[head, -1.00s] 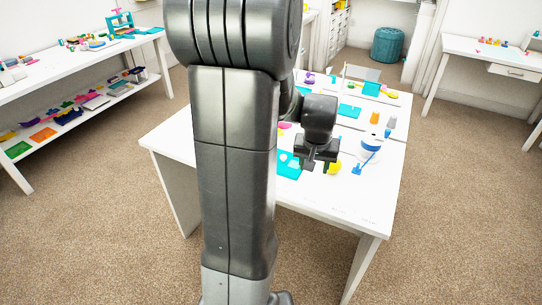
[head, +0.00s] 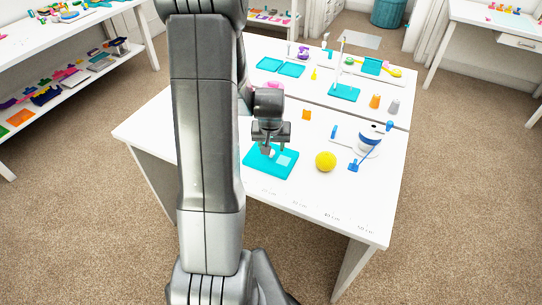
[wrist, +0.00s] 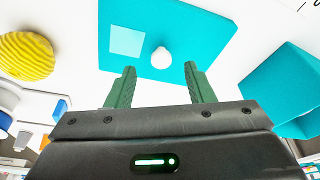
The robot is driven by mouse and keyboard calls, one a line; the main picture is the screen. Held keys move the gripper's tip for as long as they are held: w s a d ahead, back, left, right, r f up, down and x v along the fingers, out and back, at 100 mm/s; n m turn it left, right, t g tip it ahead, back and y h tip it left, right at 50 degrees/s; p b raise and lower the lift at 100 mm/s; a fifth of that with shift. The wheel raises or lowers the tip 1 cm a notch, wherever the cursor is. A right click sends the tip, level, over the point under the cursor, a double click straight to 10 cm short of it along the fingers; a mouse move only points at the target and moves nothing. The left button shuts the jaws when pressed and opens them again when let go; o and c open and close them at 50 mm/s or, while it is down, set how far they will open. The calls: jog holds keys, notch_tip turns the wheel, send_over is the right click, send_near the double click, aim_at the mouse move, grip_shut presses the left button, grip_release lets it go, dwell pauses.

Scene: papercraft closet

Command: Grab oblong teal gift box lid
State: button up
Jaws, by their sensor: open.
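A flat teal lid-like piece (head: 283,170) with a pale square and a small white knob lies on the white table. In the wrist view the same teal piece (wrist: 190,35) fills the top middle, its white knob (wrist: 160,58) just beyond the gap between the fingertips. My gripper (head: 268,148) is above this piece, pointing down, open and empty. The wrist view shows its two green fingers (wrist: 160,72) apart with nothing between them. Another teal box-shaped thing (wrist: 285,90) stands to the right in the wrist view; my arm seems to hide it in the head view.
A yellow ball (head: 325,162) sits right of the teal piece. Beyond it are a white and blue container (head: 368,140) and a blue tool (head: 358,164). An orange piece (head: 306,114) and two teal trays (head: 281,67) are farther back. The table's (head: 340,215) front right is clear.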

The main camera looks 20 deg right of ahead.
aim_at(271, 156)
jog(key=shift+x, duration=1.55)
jog(key=shift+a, duration=0.15)
grip_shut()
